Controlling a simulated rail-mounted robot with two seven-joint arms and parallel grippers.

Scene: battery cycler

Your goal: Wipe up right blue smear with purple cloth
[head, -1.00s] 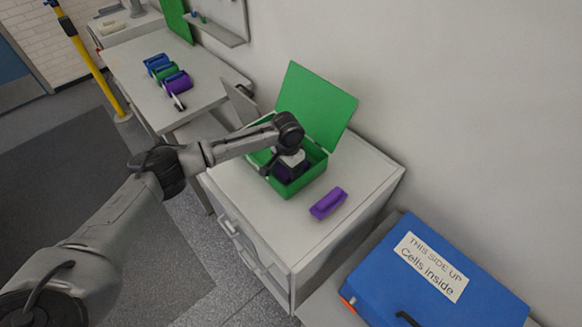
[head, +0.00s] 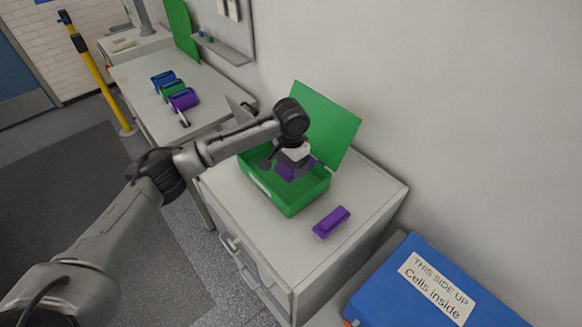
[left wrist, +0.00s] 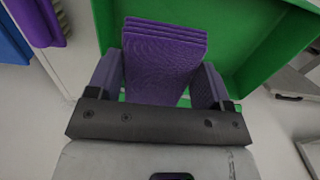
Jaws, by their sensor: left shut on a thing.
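A folded purple cloth (left wrist: 165,58) is held between the fingers of my left gripper (left wrist: 158,85) in the left wrist view. In the head view my left gripper (head: 292,165) is over the open green box (head: 293,204), and purple shows at its fingers. The box stands on a grey cabinet and its lid is raised. In the left wrist view the green wall of the box (left wrist: 243,45) shows behind the cloth. I cannot make out a blue smear in either view. My right gripper is out of view.
A purple block-like object (head: 331,222) lies on the cabinet top (head: 250,205) beside the box. A blue case labelled "Cells inside" (head: 425,295) is at lower right. A farther table (head: 150,100) holds blue, green and purple rolls. A wall runs behind the cabinet.

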